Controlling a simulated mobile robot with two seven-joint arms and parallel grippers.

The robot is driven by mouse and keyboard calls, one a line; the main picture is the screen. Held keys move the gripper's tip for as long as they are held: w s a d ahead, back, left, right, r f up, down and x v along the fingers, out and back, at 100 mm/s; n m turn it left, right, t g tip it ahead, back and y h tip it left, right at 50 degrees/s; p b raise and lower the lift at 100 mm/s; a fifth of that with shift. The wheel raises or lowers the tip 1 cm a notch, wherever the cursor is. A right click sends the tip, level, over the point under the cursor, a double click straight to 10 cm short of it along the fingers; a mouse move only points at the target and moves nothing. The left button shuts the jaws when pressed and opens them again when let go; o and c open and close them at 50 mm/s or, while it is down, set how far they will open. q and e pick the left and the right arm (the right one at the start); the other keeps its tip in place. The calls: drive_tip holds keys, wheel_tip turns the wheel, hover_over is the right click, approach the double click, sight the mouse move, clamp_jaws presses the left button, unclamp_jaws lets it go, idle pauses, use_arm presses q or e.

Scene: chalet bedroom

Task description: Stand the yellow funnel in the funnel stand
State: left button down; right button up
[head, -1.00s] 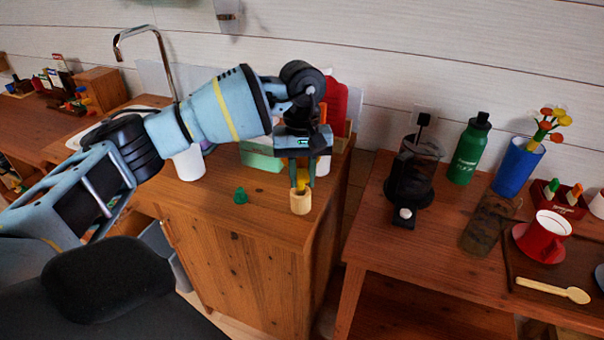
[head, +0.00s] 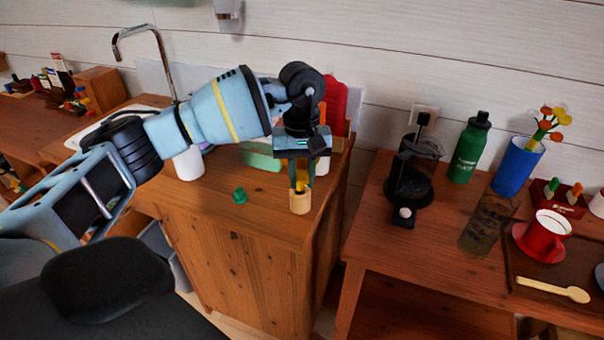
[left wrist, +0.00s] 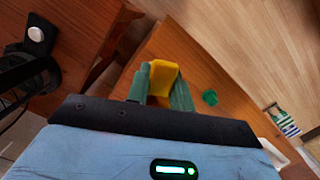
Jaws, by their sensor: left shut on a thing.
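The yellow funnel (head: 301,184) is between the green fingers of my left gripper (head: 302,178), which is shut on it. The funnel also shows in the left wrist view (left wrist: 163,77), between the two fingertips (left wrist: 160,88). The funnel stand (head: 300,203), a small light-wood cylinder, is on the wooden cabinet near its right front corner. The funnel's lower end is at the stand's top in the head view; I cannot tell how far it is inside. The fingers hide part of the funnel. My right gripper is not in view.
A small green piece (head: 239,196) lies left of the stand. A white cup (head: 189,164) and a green box (head: 262,156) stand farther back on the cabinet (head: 240,245). A gap separates the cabinet from the right table (head: 400,262), which holds a coffee maker (head: 410,180) and a green bottle (head: 469,150).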

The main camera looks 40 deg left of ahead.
use_arm(q)
drive_tip(key=shift+f, duration=0.5)
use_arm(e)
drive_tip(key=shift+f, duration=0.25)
